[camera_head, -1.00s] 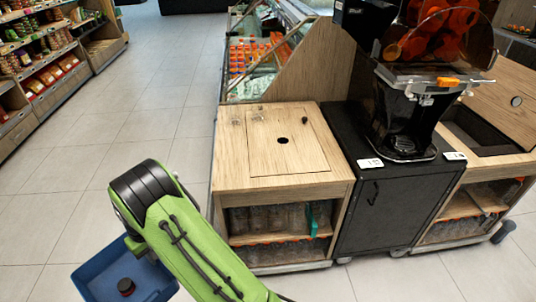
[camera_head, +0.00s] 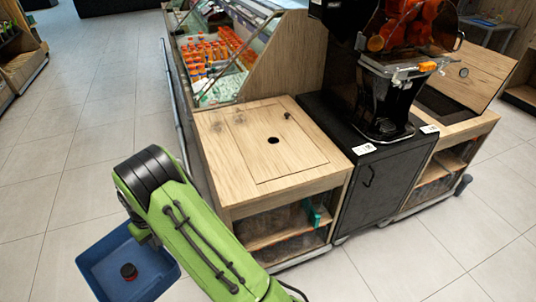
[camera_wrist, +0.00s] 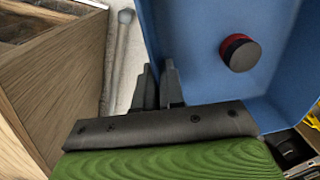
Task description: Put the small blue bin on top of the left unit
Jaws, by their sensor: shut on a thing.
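The small blue bin (camera_head: 108,249) hangs at the lower left of the head view, off the floor and tilted toward the camera. A small dark jar or cap with a red band (camera_head: 128,271) lies in it. My gripper (camera_wrist: 160,78) is shut on the bin's near wall in the wrist view, where the bin (camera_wrist: 200,75) fills the upper right. In the head view my arm hides the gripper. The left unit (camera_head: 228,137) is a wooden cabinet with a flat top, to the right of the bin and apart from it.
The unit's top has a panel with a round hole (camera_head: 273,140) and a small dark knob (camera_head: 286,115); the rest is bare. A black cabinet (camera_head: 372,185) with the juicer (camera_head: 392,100) adjoins it on the right. A chilled display (camera_head: 215,60) stands behind. Floor at left is clear.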

